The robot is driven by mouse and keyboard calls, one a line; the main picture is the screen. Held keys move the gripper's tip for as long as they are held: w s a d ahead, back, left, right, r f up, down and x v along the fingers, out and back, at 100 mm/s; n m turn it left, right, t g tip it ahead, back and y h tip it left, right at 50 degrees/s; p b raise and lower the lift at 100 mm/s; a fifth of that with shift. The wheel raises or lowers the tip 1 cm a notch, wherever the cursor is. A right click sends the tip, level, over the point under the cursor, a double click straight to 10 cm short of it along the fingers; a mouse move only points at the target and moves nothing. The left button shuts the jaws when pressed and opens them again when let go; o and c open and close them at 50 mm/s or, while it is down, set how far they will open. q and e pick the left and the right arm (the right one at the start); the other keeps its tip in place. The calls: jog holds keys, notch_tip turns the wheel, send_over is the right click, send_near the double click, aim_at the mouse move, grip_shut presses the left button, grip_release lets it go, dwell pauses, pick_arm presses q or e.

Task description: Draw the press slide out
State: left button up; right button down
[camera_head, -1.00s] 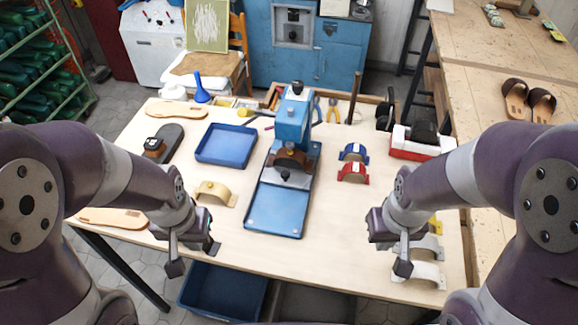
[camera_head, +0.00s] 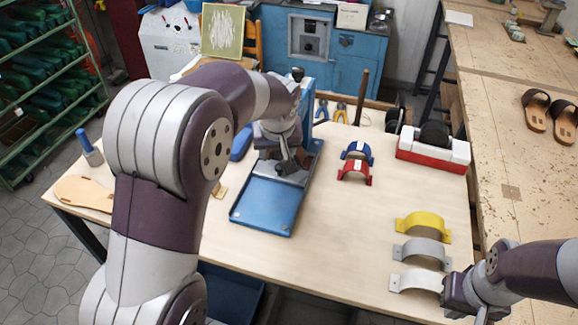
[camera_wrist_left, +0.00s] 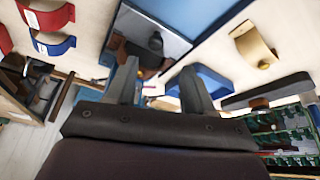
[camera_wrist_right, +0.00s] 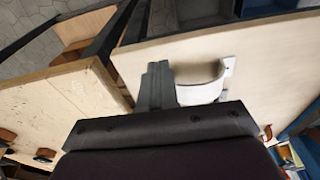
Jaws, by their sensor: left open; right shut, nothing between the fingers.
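The blue press (camera_head: 307,98) stands mid-table, partly hidden behind my left arm. Its flat blue bed (camera_head: 265,203) reaches toward the front, with bare space at its near end. My left gripper (camera_head: 289,163) is at the back of the bed, under the press head, and hides the slide there in the head view. In the left wrist view my open left fingers (camera_wrist_left: 160,85) point toward the dark slide area and a small dark knob (camera_wrist_left: 155,42). I cannot tell whether they touch it. My right gripper (camera_wrist_right: 155,85) is shut and empty, low at the right table edge.
Blue and red arched pieces (camera_head: 355,172) lie right of the press. Yellow (camera_head: 425,225), grey and white arches lie at the right, close to my right gripper. A red and white box (camera_head: 433,150) stands behind them. The table between press and arches is clear.

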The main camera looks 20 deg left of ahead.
aim_at(280, 166)
pick_arm(q)
jog(key=x, duration=0.7)
jog(key=shift+w+d+p, duration=0.25)
jog(key=shift+d+p, duration=0.05)
jog(key=shift+d, duration=0.1)
jog(key=shift+a+f, duration=0.3)
jog(key=shift+f, duration=0.2)
jog(key=shift+w+d, duration=0.1)
jog(key=shift+d, duration=0.05)
